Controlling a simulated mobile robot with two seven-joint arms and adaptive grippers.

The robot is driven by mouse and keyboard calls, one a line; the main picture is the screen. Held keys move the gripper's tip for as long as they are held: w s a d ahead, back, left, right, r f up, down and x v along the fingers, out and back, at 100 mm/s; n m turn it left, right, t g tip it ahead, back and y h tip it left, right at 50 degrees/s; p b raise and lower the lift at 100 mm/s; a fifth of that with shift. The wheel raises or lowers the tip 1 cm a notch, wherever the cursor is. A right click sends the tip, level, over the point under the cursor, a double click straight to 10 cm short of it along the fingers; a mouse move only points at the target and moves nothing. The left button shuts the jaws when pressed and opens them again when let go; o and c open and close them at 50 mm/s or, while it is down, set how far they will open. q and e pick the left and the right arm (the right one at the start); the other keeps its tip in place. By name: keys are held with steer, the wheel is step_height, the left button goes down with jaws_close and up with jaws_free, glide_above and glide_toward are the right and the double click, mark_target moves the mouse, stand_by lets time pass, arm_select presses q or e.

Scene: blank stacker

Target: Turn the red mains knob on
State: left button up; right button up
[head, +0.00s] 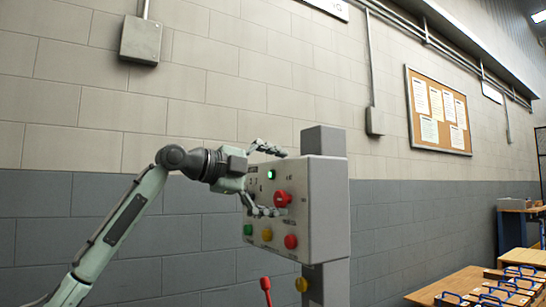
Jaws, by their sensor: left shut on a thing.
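The red mains knob (282,198) is on the face of a grey control box (323,225) mounted on a post. My left gripper (284,182) reaches in from the left in front of this face. One finger lies above the knob and the other just below it. The gripper is shut on the knob, though the finger contact is hard to make out here. The gripper and its fingers cover part of the panel's left side. My right gripper is not in view.
The box also has a green lamp (271,174), a green button (248,230), a yellow button (267,234) and a red button (290,241). A red-topped lever (265,284) stands below. A wooden bench (440,290) is at the lower right, and a block wall is behind.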

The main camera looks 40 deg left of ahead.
arm_select(q)
steer(key=shift+s+r, duration=0.4)
steer(key=shift+r, duration=0.4)
steer(key=shift+s+f+b, duration=0.4)
steer(key=shift+f+b, duration=0.15)
steer(key=shift+b, duration=0.15)
steer(key=b+v, duration=0.1)
steer(key=v, duration=0.3)
steer(key=shift+s+r, duration=0.15)
steer(key=shift+s, duration=0.1)
steer(key=c, duration=0.5)
steer(key=shift+s+a+f+b, duration=0.1)
steer(key=shift+s+a+b, duration=0.2)
steer(key=shift+s, duration=0.3)
steer(key=shift+s+a+f+b, duration=0.1)
steer(key=shift+s+a+b, duration=0.1)
steer(key=shift+s+b, duration=0.25)
steer(key=shift+s+a+f+b, duration=0.1)
steer(key=shift+s+a+b, duration=0.1)
steer(key=shift+s, duration=0.5)
